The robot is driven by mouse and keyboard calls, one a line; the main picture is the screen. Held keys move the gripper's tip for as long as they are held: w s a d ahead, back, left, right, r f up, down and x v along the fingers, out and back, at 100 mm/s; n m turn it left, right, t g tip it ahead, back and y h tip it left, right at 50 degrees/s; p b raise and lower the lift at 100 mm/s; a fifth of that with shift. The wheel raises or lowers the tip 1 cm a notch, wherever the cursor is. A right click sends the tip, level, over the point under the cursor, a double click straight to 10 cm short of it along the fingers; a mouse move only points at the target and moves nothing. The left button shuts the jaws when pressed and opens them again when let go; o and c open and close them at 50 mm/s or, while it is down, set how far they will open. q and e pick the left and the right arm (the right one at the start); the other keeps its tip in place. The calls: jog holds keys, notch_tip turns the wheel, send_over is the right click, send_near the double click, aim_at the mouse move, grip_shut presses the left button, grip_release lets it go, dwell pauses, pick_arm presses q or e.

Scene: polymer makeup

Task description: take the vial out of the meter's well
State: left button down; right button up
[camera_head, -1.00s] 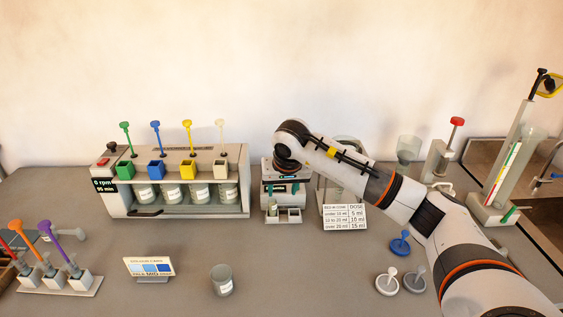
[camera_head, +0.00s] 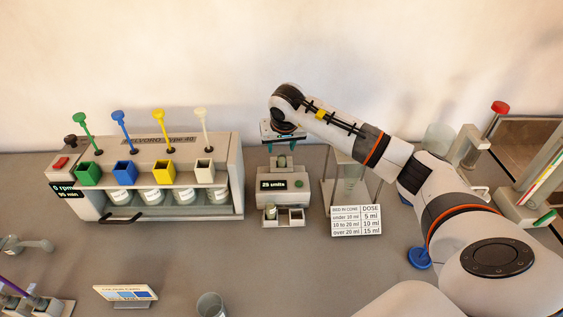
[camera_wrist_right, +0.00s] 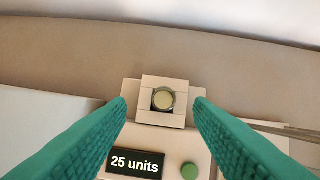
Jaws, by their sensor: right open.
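The meter (camera_head: 284,184) is a pale box with a dark display reading "25 units"; a green button (camera_wrist_right: 189,171) sits beside the display. On its top is a square well. The vial (camera_wrist_right: 163,98) stands in this well, seen from above as a round pale greenish cap inside the square opening. My right gripper (camera_head: 282,138) is open and empty, above the meter. In the right wrist view its teal fingers (camera_wrist_right: 160,104) lie on either side of the well, apart from the vial. The vial's lower part is hidden in the well. My left gripper is out of view.
A two-cell holder (camera_head: 284,222) with a small capped vial (camera_head: 271,211) in its left cell stands before the meter. The jar-test stirrer (camera_head: 150,155) is close at left. A dose card (camera_head: 356,221) and clear-sided stand are at right. A glass beaker (camera_head: 211,305) is in front.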

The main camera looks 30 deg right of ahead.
aim_at(282, 155)
jog(key=shift+x, duration=0.8)
jog(key=p+x, duration=0.1)
jog(key=x, duration=0.3)
jog(key=shift+s+d+f+p, duration=0.15)
jog(key=shift+p, duration=0.2)
jog(key=shift+d+f, duration=0.1)
jog(key=shift+f, duration=0.25)
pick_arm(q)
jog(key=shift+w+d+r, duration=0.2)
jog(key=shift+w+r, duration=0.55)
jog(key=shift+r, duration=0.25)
pick_arm(e)
jog(key=shift+c, duration=0.4)
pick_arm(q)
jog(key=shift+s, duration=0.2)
pick_arm(e)
grip_shut()
jog(key=shift+r, duration=0.1)
